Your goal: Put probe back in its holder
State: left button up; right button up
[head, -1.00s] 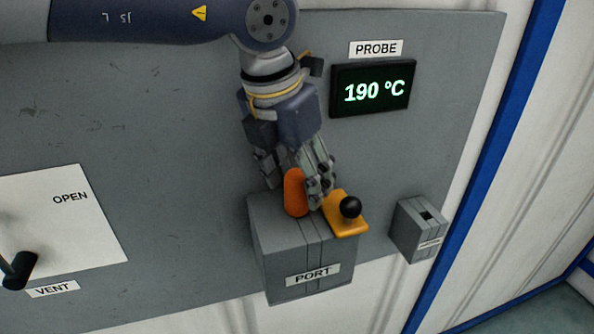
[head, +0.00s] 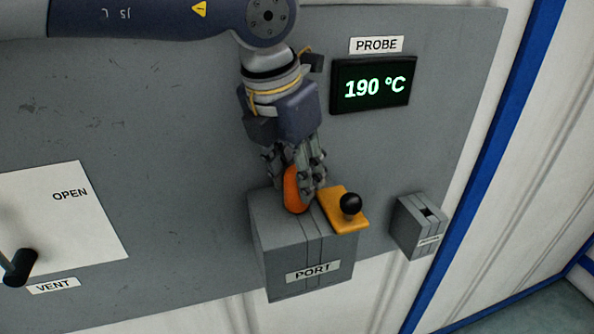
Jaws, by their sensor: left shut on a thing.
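The probe shows as an orange handle (head: 295,194) standing on top of the grey port box (head: 285,252), which is labelled PORT. Its lower part is hidden in or behind the box top. My left gripper (head: 301,180) points down from above and is shut on the orange handle, with fingers on both sides of it. A small grey box (head: 413,230) with a dark square opening on top sits on the panel to the right. It looks like the holder, and its small label is unreadable. My right gripper is not in view.
A yellow plate (head: 340,218) with a black knob (head: 350,204) lies on the port box, right beside the handle. A display (head: 373,86) reads 190 °C under a PROBE label. A vent lever (head: 20,266) is at far left. Bare panel lies between the port and small box.

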pick_arm(q)
jog(key=shift+r, duration=0.2)
jog(key=shift+r+p, duration=0.75)
jog(key=shift+r, duration=0.5)
jog(key=shift+r+p, duration=0.6)
jog(key=shift+r, duration=0.5)
